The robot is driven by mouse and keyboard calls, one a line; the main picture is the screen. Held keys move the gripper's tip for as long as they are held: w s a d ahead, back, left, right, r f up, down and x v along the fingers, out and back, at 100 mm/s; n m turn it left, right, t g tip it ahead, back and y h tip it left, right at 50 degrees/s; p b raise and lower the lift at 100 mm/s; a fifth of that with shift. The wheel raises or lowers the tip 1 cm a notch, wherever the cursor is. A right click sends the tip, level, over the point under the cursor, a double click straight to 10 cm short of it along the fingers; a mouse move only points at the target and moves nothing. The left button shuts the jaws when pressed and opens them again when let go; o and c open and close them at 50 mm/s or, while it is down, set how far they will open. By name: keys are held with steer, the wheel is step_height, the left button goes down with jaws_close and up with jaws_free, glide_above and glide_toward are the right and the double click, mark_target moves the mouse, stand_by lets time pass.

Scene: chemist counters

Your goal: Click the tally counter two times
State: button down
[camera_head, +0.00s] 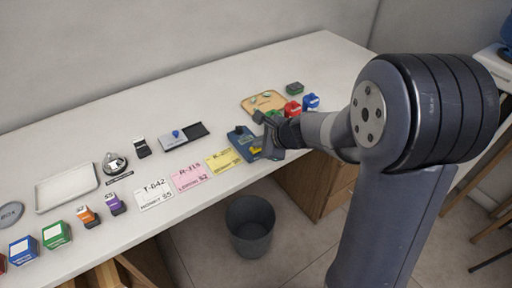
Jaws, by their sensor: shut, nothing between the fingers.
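My gripper (270,152) is in the right middle of the head view, low over the counter's front part. It is shut and seems to hold nothing. A blue device (236,139) with a dark knob on top and a little yellow at its front lies just left of it, partly covered by it. I cannot tell whether they touch. I cannot tell for sure which thing is the tally counter. A round silver-and-black piece (114,163) with a dark label strip stands far to the left; it may be a bell or a counter.
Yellow (224,160), pink (190,176) and white (153,194) cards lie along the front edge. A wooden tray (252,106) and red (293,111) and blue (311,101) items stand behind my gripper. A grey bin (251,240) stands on the floor below.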

steer(key=shift+r, duration=0.1)
stand_by(0.3)
steer(key=shift+r+p, duration=0.7)
steer(key=shift+p, duration=0.05)
steer(key=shift+r, duration=0.1)
step_height(320, 180, up, 5)
steer(key=p, duration=0.4)
stand_by(2.3)
